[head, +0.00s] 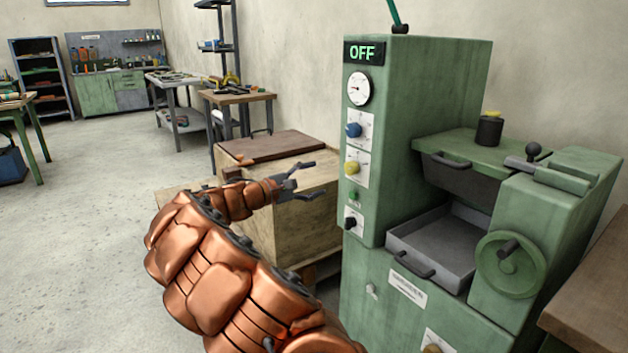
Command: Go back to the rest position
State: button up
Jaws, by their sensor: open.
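My gripper (305,181) is at the end of my copper-coloured arm, near the middle of the head view. Its two dark fingers are spread apart and nothing shows between them. It is in front of a wooden crate (318,222) with a brown top, and left of the green machine (378,215). I cannot tell whether the fingers touch the crate. The machine has a lit "OFF" sign (362,53), a round gauge (358,88), and blue, yellow and black knobs on its front.
A grey tray (440,245) and a green handwheel (510,264) are on the machine's right part. A wooden table edge (592,300) is at lower right. Workbenches (112,93) stand at the back left. The floor (90,235) at left is clear.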

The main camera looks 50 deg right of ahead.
dwell(0.3)
jog(key=s+a+r+m+y+p, duration=0.55)
jog(key=s+a+r+p, duration=0.55)
jog(key=s, duration=0.3)
jog(key=s+a+t+y+p, duration=0.1)
jog(key=s+a+y+p, duration=0.3)
jog(key=a, duration=0.7)
jog(key=s+a+r+n+t+y+p, duration=0.1)
jog(key=s+a+y+p, duration=0.3)
jog(key=a, duration=0.7)
jog(key=s+a+r+n+t+y+p, duration=0.1)
jog(key=s+a+y+p, duration=0.3)
jog(key=s+a+p, duration=0.3)
jog(key=a+p, duration=0.2)
jog(key=a, duration=0.3)
jog(key=shift+s, duration=0.35)
jog(key=shift+c, duration=0.3)
